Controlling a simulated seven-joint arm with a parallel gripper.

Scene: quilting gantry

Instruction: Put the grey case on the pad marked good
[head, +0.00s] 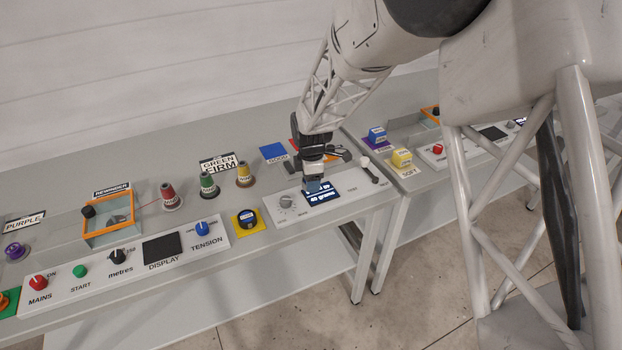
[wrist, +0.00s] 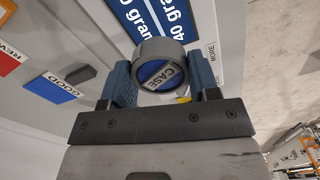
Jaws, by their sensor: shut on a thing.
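The grey case (wrist: 157,53) is a short round grey piece with a blue face lettered CASE. In the wrist view it sits between the two blue fingers of my gripper (wrist: 163,76), which is shut on it. In the head view my gripper (head: 314,184) is over the white panel with the lit display; I cannot make out the case clearly there. The pad marked GOOD is a blue square (head: 273,152) behind and left of my gripper, and it looks bare. It also shows at the left of the wrist view (wrist: 67,84).
Red, green and yellow cones (head: 244,174) stand left. A yellow pad (head: 246,222) carries a dark round piece.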

